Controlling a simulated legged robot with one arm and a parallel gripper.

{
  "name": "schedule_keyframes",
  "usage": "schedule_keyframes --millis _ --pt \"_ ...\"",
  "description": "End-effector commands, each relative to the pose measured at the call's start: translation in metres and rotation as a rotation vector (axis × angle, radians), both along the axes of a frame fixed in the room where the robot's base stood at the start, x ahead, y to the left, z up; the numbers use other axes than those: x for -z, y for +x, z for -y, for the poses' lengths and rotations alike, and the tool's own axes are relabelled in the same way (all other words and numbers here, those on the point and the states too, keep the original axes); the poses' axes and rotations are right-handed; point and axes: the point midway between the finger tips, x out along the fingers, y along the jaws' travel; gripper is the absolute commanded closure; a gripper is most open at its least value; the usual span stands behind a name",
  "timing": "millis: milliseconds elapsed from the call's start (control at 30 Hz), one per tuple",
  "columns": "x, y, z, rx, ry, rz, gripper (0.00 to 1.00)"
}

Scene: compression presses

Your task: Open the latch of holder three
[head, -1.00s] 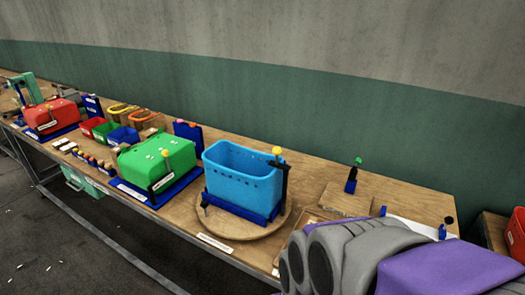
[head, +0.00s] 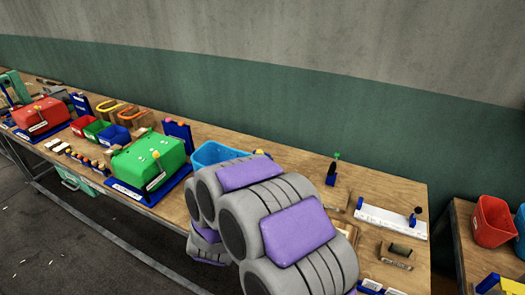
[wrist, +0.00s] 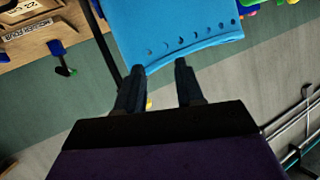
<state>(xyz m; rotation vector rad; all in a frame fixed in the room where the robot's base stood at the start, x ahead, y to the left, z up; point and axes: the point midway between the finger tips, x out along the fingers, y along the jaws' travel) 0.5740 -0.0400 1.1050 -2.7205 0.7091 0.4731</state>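The light blue bin (head: 215,153) is largely hidden behind my arm in the head view. In the wrist view the blue bin (wrist: 185,30), with a row of small holes near its rim, lies just beyond my fingertips. My gripper (wrist: 160,68) is open, its two dark fingers apart with nothing clearly between the tips. A dark bar, likely the latch lever (wrist: 103,40), runs beside the bin towards the left finger. A bit of a yellow knob (wrist: 149,104) shows between the fingers, mostly hidden. Whether the latch is open cannot be told.
A holder with a green-tipped lever (head: 333,170) and a holder with a black knob (head: 415,215) stand further right on the bench. The green bin (head: 150,158) and red bin (head: 42,118) stand to the left.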

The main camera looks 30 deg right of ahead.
Motion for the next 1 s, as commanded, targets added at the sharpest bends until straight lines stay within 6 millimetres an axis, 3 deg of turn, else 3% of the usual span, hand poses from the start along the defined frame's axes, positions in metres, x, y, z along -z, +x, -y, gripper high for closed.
schedule_keyframes --millis 133,333,567,1000 --pt "-0.015 -0.004 0.029 0.104 -0.171 0.094 0.63" --pt "-0.033 -0.014 0.053 0.181 -0.337 0.181 0.63" --pt "-0.038 -0.016 0.063 0.202 -0.385 0.204 0.63" --pt "-0.036 0.002 0.075 0.201 -0.38 0.204 0.63"
